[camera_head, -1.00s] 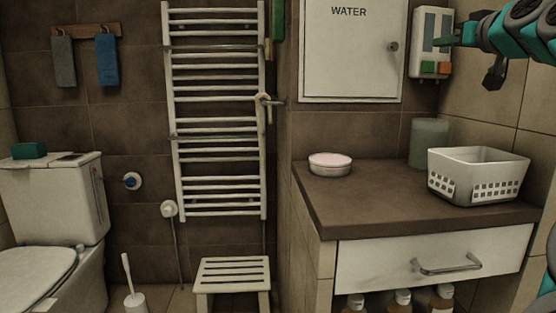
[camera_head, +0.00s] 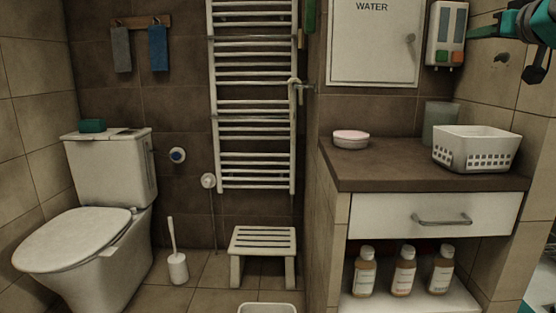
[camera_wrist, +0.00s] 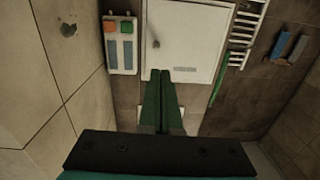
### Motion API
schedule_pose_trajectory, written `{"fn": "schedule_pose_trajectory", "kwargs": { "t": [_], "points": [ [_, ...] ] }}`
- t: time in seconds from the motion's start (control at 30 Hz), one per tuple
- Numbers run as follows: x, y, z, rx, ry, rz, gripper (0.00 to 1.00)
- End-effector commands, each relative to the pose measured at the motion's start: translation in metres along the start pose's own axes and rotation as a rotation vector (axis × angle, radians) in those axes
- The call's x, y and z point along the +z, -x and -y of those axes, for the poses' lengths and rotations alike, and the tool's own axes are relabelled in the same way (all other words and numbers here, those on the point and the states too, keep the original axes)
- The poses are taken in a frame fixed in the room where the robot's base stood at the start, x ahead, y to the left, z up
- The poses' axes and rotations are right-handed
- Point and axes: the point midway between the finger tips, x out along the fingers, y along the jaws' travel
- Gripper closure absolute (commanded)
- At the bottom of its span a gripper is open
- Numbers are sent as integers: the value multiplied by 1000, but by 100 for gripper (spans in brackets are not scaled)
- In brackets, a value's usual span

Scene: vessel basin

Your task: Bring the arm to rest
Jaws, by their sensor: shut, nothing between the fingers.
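My gripper (camera_head: 484,32) shows at the upper right of the head view, with part of my teal and black arm at the right edge. In the wrist view its two green fingers (camera_wrist: 166,78) lie side by side, shut and empty. They point towards the white water cabinet (camera_wrist: 190,40). In the head view the gripper overlaps the wall near the soap dispenser (camera_head: 446,35); I cannot tell how far apart they are.
A counter (camera_head: 385,170) holds a white basket (camera_head: 476,150), a round pink-topped dish (camera_head: 350,139) and a frosted cup (camera_head: 440,122). Several bottles stand on the shelf below. A stool (camera_head: 262,245), toilet (camera_head: 75,250), brush (camera_head: 177,265) and towel rail (camera_head: 253,120) are left.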

Motion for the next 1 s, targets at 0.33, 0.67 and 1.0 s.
{"fn": "schedule_pose_trajectory", "kwargs": {
  "t": [0.33,0.67,1.0],
  "points": [
    [49,-13,67,-101,-14,148,100],
    [166,1,180,-239,-20,469,100],
    [348,95,267,-275,-2,942,100]
  ]
}}
